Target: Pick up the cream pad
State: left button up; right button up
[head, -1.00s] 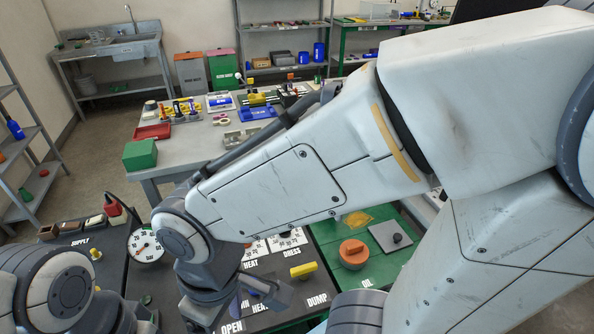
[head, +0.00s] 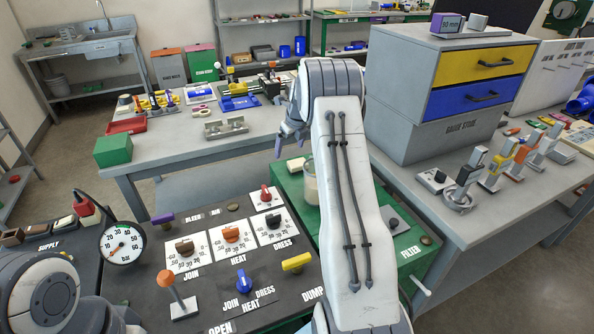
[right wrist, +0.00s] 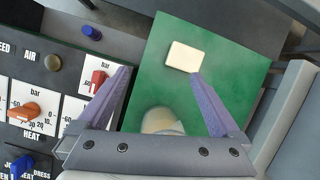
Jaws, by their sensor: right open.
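The cream pad (right wrist: 184,56) is a small pale block lying flat on a green surface (right wrist: 222,100) in the right wrist view. In the head view the pad (head: 296,164) shows small at the back of the green top. My right gripper (right wrist: 160,75) is open and empty, its fingers spread wide. It points down over the green surface, with the right fingertip close to the pad's lower edge in the picture; I cannot tell the height gap. In the head view my right gripper (head: 289,140) is partly hidden by its wrist. Only my left arm's links show at lower left.
A jar with cream contents (head: 310,188) stands near the pad, partly behind my right arm. The dark control panel (head: 190,225) with knobs and a gauge (head: 123,243) lies left. The grey bench (head: 185,150) is behind, the drawer cabinet (head: 455,85) right.

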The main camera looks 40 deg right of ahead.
aim_at(298, 163)
jog(key=d+f+m, duration=0.1)
jog(key=d+f, duration=0.1)
jog(key=d+f+m, duration=0.1)
jog(key=f, duration=0.1)
jog(key=w+d+f+m, duration=0.1)
jog(key=d+f, duration=0.1)
jog(key=shift+d+f, duration=0.1)
jog(key=shift+d, duration=0.2)
jog(key=shift+p+x, duration=0.8)
jog(key=shift+x, duration=2)
jog(key=shift+w, duration=0.15)
jog(key=c, duration=1.1)
notch_tip(298, 163, up, 10)
jog(key=shift+r+b, duration=0.1)
jog(key=shift+b, duration=0.5)
